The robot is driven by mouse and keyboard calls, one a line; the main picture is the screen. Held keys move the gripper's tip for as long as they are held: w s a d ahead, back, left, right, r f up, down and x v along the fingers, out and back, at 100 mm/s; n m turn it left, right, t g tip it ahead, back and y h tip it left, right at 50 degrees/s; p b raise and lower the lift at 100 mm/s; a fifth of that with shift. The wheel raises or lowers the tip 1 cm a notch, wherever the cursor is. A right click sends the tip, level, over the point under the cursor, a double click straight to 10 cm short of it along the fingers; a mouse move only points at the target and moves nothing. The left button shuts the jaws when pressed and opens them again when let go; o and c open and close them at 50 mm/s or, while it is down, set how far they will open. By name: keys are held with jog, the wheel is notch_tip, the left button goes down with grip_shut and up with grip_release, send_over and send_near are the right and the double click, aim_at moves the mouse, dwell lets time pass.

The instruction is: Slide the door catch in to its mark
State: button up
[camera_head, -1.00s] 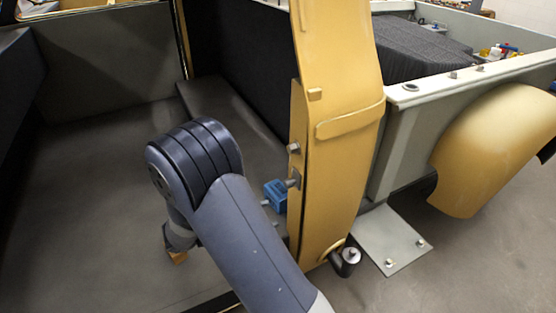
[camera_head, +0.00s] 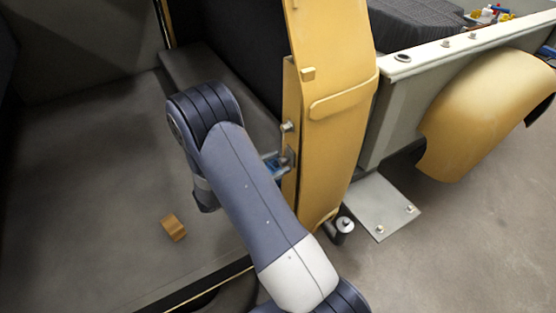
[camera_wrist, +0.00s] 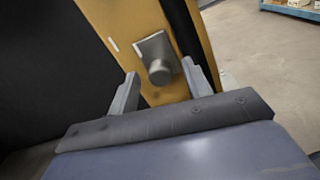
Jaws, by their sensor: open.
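The door catch (camera_wrist: 160,66), a grey plate with a round knob, sits on the edge of the yellow door post (camera_wrist: 130,28) in the wrist view. A short pale line (camera_wrist: 112,44) shows on the post left of the plate; I cannot tell if it is the mark. My gripper (camera_wrist: 160,72) is open, with one finger on each side of the knob and gaps showing beside it. In the head view the catch (camera_head: 289,158) is partly visible beside the post, and my forearm hides most of the gripper.
A small wooden block (camera_head: 173,227) lies on the grey floor panel left of my arm. A bolt head (camera_head: 287,127) sticks out of the post above the catch. A yellow fender (camera_head: 480,120) and a grey bracket plate (camera_head: 378,205) are to the right.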

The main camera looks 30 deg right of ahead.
jog(key=shift+d, duration=0.45)
jog(key=shift+c, duration=0.2)
grip_shut()
